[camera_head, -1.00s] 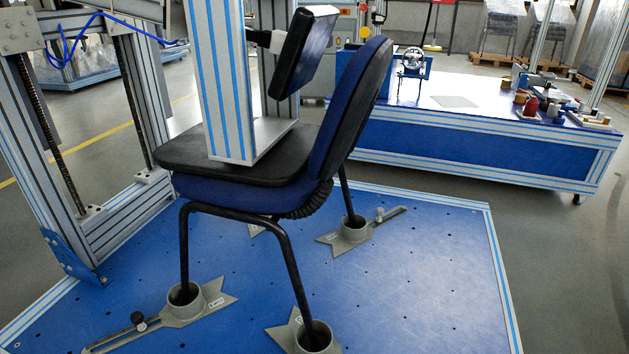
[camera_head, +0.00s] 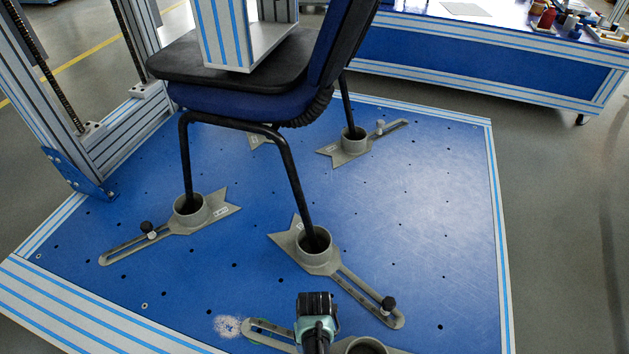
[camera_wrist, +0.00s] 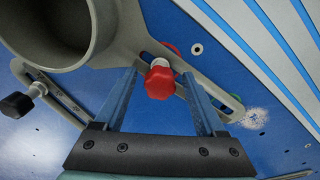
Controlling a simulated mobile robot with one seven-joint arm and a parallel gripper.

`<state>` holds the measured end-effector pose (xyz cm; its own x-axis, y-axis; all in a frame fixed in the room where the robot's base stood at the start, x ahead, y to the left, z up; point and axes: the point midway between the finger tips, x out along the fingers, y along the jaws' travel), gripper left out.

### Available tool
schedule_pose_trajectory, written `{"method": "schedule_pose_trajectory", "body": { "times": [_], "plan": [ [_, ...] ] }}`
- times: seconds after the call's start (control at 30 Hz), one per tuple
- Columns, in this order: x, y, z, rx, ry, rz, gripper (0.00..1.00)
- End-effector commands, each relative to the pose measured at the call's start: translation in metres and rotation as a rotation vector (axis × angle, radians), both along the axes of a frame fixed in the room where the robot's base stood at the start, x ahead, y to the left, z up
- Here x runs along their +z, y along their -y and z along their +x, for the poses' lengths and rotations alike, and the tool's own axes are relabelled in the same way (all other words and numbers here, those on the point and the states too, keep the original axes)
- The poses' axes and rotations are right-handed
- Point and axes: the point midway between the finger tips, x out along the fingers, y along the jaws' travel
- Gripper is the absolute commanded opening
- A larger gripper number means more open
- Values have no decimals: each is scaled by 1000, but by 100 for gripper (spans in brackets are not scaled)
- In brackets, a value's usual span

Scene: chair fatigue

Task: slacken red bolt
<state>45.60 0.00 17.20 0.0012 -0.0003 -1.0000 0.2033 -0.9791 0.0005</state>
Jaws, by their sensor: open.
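The red bolt (camera_wrist: 159,82) has a lobed red knob and sits in the slot of a grey foot bracket (camera_wrist: 215,95). In the wrist view it shows between the two blue fingers of my gripper (camera_wrist: 160,76), near their tips, with a gap on each side. My gripper is open. In the head view my wrist (camera_head: 316,310) hangs over the same bracket (camera_head: 262,325) at the bottom of the picture, and the red bolt is hidden there. How deep the knob lies between the fingers is hard to tell.
A wide grey cup (camera_wrist: 55,30) on the bracket is close to the left finger. Black bolts (camera_head: 388,304) (camera_head: 147,227) sit in neighbouring brackets. A blue chair (camera_head: 240,95) stands with its legs in cups on the blue perforated platform (camera_head: 430,210), whose right side is clear.

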Motion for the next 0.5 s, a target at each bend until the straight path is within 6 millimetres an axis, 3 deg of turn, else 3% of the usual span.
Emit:
{"method": "schedule_pose_trajectory", "body": {
  "times": [0.23, 0.5],
  "plan": [
    [0, 0, 0, -39, 0, 0, 72],
    [0, 0, 0, -315, -1, -1, 72]
  ]
}}
